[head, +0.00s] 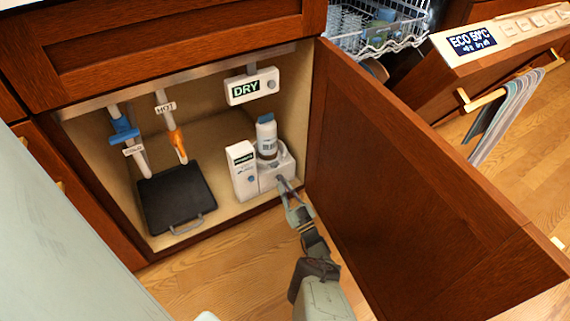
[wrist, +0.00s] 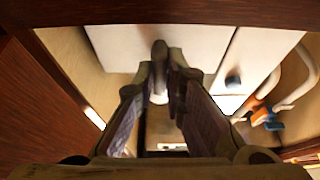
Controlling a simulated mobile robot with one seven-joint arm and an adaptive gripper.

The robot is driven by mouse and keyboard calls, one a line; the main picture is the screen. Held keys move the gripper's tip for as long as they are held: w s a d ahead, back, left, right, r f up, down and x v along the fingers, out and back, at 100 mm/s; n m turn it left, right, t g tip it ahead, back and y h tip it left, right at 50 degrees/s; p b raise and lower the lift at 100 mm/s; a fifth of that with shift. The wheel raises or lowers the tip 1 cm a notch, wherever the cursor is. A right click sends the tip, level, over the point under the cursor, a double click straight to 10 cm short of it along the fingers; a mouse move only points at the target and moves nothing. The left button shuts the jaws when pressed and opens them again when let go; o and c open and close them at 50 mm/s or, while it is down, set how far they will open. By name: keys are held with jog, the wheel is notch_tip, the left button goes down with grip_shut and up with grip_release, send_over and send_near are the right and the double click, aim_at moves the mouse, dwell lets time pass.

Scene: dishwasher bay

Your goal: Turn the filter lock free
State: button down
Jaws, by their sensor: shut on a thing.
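The white filter unit (head: 270,176) stands on the cabinet floor, with a white, blue-capped bottle (head: 266,138) upright in it. My gripper (head: 282,184) reaches in from the lower right to the unit's front. In the wrist view my gripper (wrist: 161,74) is shut on a small dark grey piece (wrist: 159,51), which looks like the filter lock, in front of a white face (wrist: 120,42). The fingers hide most of the lock, so its turn angle cannot be told.
The open cabinet door (head: 400,185) stands close to the right of my arm. A black tray (head: 177,197) lies at left, below the blue valve (head: 123,130) and orange valve (head: 177,141). A DRY display (head: 252,87) hangs above. The dishwasher rack (head: 375,35) is at top right.

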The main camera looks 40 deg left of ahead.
dwell(0.5)
jog(key=c, duration=1.7)
grip_release()
jog(key=shift+o, duration=0.2)
jog(key=shift+r, duration=0.1)
